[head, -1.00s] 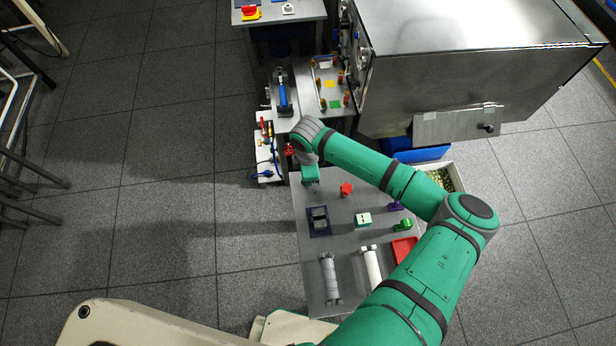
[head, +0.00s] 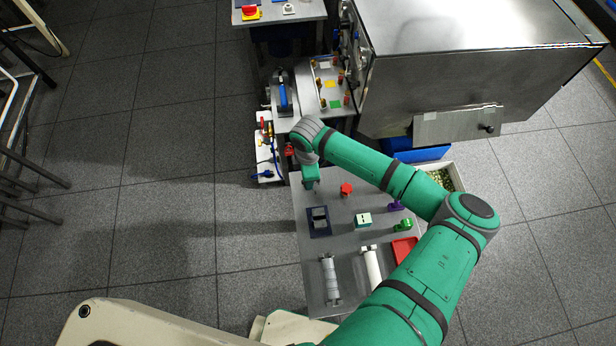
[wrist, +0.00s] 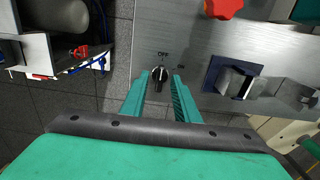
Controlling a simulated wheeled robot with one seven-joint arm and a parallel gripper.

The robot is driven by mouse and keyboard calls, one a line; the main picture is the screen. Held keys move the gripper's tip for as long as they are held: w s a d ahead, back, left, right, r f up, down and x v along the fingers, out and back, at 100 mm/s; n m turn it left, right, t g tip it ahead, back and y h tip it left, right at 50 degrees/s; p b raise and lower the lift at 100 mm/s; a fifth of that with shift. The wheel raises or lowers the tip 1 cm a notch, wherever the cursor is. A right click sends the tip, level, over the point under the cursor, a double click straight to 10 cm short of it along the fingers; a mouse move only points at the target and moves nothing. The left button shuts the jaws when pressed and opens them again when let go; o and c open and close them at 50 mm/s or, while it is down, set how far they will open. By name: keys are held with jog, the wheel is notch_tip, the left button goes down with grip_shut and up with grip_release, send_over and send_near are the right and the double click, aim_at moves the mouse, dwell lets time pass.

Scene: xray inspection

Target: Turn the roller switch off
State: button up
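My gripper (wrist: 160,82) is open, with one green finger on each side of the knob. I cannot tell whether either finger touches it, and its exact pointing direction is unclear. In the head view my gripper (head: 309,184) points down at the panel's upper left corner and hides the knob.
A red knob (head: 346,189), a dark blue-framed block (head: 319,222), a white-green box (head: 363,220), a green piece (head: 403,225) and two rollers share the panel. A white board with red and blue valves (head: 266,160) stands just left of it.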

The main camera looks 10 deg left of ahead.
notch_tip(320, 180, up, 11)
jog(key=shift+f, duration=0.15)
dwell(0.7)
